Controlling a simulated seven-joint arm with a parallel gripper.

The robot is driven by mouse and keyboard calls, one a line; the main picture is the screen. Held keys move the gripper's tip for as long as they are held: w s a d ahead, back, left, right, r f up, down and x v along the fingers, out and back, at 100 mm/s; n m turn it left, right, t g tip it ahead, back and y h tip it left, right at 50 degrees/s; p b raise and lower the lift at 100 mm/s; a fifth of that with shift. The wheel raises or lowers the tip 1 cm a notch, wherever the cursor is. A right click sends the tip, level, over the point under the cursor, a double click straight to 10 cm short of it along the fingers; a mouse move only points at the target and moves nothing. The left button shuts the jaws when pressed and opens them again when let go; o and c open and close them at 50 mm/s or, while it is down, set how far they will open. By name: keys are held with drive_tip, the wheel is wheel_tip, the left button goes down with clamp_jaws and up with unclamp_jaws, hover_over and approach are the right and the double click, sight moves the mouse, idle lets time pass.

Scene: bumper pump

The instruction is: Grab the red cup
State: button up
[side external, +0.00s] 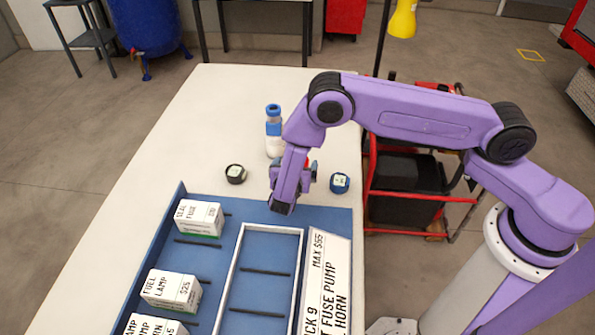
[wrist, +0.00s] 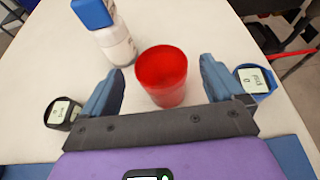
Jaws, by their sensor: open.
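The red cup (wrist: 162,78) stands upright on the white table in the wrist view, its open rim facing up. My gripper (wrist: 165,88) is open, with a blue finger to the left and to the right of the cup and visible gaps to it. In the side external view, my gripper (side external: 290,190) is low over the table near the tray's back edge. Only a small red part of the cup (side external: 308,163) shows behind it there; the rest is hidden.
A white bottle with blue cap (side external: 273,130) stands close behind the cup. A black round item (side external: 235,174) and a blue one (side external: 340,183) flank my gripper. A blue tray (side external: 160,232) with labelled boxes (side external: 199,218) and a white-framed section (side external: 270,228) lies in front. The table's back is clear.

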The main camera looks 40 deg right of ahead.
drive_tip(key=shift+x, duration=2.7)
drive_tip(key=c, duration=1)
drive_tip(key=shift+r, duration=0.15)
